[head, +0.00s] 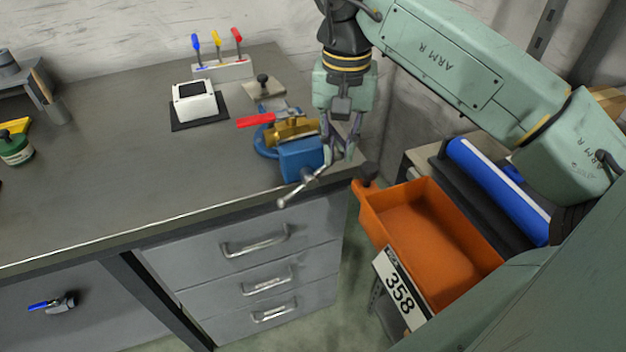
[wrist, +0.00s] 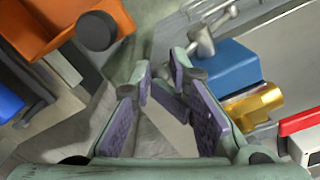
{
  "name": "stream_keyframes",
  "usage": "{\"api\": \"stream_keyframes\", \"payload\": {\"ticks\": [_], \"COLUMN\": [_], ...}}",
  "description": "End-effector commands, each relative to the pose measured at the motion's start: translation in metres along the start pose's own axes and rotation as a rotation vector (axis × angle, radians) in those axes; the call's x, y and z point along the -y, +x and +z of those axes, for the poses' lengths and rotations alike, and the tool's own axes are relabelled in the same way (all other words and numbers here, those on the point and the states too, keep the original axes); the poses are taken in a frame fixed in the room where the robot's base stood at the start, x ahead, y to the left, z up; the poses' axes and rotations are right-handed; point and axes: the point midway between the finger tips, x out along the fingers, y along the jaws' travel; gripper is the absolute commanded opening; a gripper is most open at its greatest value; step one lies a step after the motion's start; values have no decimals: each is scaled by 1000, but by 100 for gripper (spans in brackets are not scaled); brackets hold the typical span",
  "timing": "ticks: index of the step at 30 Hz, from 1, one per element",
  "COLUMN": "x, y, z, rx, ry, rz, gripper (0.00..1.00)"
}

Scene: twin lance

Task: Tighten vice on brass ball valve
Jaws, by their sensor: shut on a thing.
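The blue vice (head: 301,161) is at the right front corner of the grey workbench; it also shows in the wrist view (wrist: 226,68). The brass ball valve (head: 294,131) with a red lever (head: 256,120) lies at the vice jaws, and its brass end shows in the wrist view (wrist: 257,103). Whether both jaws touch it is hidden. The metal vice handle (head: 293,193) slants across the vice front; part shows in the wrist view (wrist: 203,42). My gripper (head: 343,157) points down beside the vice, shut on the handle's right end; the grip itself is hard to see.
An orange bin (head: 432,225) labelled 358 is close to the right, with a black knob (head: 367,172) at its corner. A blue roll (head: 498,188) lies beyond it. A white box (head: 194,104) and a screwdriver rack (head: 222,68) stand behind. The middle bench is clear.

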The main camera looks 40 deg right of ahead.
Motion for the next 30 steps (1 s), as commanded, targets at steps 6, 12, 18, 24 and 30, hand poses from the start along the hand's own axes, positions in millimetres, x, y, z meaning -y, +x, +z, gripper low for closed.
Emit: {"api": "stream_keyframes", "payload": {"ticks": [6,12,18,24,30], "x": [4,7,10,10,11], "y": [1,-4,-7,-6,-8], "z": [1,2,4,4,4], "rx": [1,1,2,2,2], "ry": [-8,-9,-9,-8,-9], "rz": [-9,-9,-10,-9,-9], "gripper": [0,0,0,0,0]}}
